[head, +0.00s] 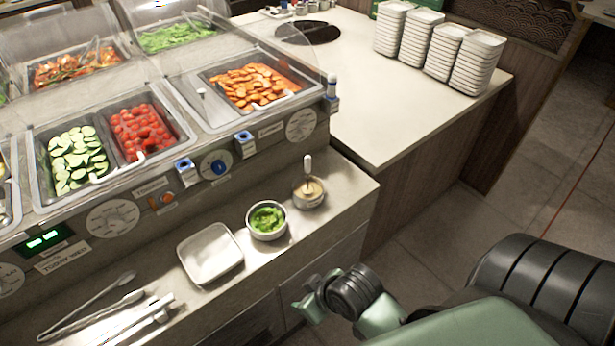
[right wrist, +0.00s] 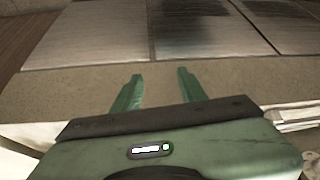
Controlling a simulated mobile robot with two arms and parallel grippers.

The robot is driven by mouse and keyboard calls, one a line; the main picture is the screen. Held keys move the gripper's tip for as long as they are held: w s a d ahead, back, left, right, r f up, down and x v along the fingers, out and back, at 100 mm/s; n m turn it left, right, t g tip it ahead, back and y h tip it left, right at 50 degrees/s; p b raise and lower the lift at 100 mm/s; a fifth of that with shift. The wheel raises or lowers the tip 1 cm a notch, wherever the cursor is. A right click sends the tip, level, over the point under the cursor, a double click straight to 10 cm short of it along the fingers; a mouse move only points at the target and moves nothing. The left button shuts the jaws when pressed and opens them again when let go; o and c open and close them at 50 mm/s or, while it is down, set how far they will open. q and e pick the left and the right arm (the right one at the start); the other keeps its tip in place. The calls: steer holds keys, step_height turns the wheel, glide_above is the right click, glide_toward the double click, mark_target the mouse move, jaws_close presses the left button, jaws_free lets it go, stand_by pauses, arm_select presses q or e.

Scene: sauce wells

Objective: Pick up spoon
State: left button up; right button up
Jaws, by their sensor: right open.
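A small metal bowl (head: 308,199) of beige sauce stands on the steel ledge, with a pale spoon handle (head: 308,165) sticking up out of it; the spoon's lower part is hidden in the sauce. A long metal utensil with a rounded end, which looks like a spoon (head: 97,296), lies at the ledge's lower left beside tongs (head: 135,322). My right gripper (head: 308,300) is in front of the ledge, below and apart from the sauce bowl. In the right wrist view its two green fingers (right wrist: 159,84) are spread with nothing between them. My left gripper is not in view.
A bowl of green sauce (head: 267,221) and an empty square white dish (head: 210,254) stand left of the sauce bowl. The salad counter with food wells (head: 160,120) rises behind. Stacked white dishes (head: 478,62) stand on the back-right counter (head: 400,110), whose middle is clear.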

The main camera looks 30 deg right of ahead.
mark_target(309, 166)
steer(key=w+d+r+t+y, duration=0.1)
steer(key=w+r+t, duration=0.2)
steer(key=w, duration=0.4)
steer(key=w+d+r+t, duration=0.1)
steer(key=w+r+t, duration=0.25)
steer(key=w, duration=0.35)
steer(key=w+d+r+m+t+h, duration=0.1)
steer(key=w+d+t+h, duration=0.1)
steer(key=d, duration=0.3)
steer(key=w+d+r+m+t+h, duration=0.2)
steer(key=w+d, duration=0.1)
steer(key=d, duration=0.1)
steer(key=w+d+r+m+t+h, duration=0.2)
steer(key=w+d, duration=0.1)
steer(key=d, duration=0.2)
steer(key=shift+d, duration=0.3)
steer(key=shift+w+d+h+p, duration=0.2)
steer(key=shift+w+h+p, duration=0.1)
steer(key=shift+h, duration=0.1)
steer(key=x, duration=0.7)
steer(key=shift+f+p, duration=0.15)
steer(key=shift+p, duration=0.2)
jaws_close()
steer(key=shift+s, duration=0.1)
